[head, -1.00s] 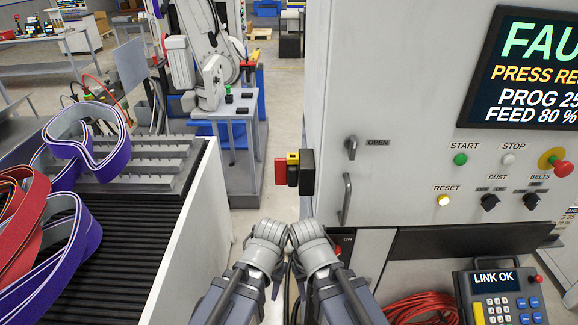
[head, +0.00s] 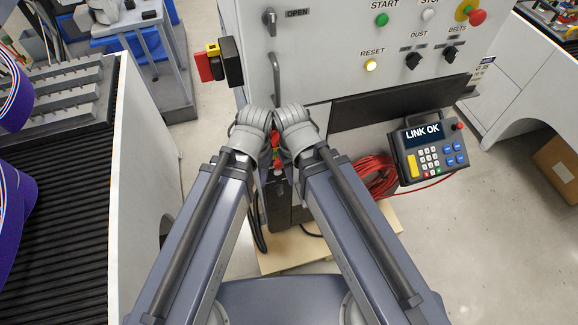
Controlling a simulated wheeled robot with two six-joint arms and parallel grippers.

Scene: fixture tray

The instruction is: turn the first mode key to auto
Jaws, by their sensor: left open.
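No key marked as a mode key can be made out. The fixed controls that show are on the machine panel (head: 330,55). Two black selector knobs, the dust knob (head: 413,60) and the belts knob (head: 450,53), sit at its upper right. My left gripper (head: 268,152) is open, mostly hidden by its own wrist in the middle of the head view, in front of the lower machine. My right arm reaches up beside it, and its jaws are hidden behind the wrist. Neither gripper visibly touches a control.
A pendant (head: 427,150) reading LINK OK hangs at right, with a coiled red cable (head: 372,177) beside it. A ribbed black conveyor (head: 62,215) with a white side wall (head: 135,180) runs at left. A cardboard box (head: 560,165) lies at far right. Floor is clear at lower right.

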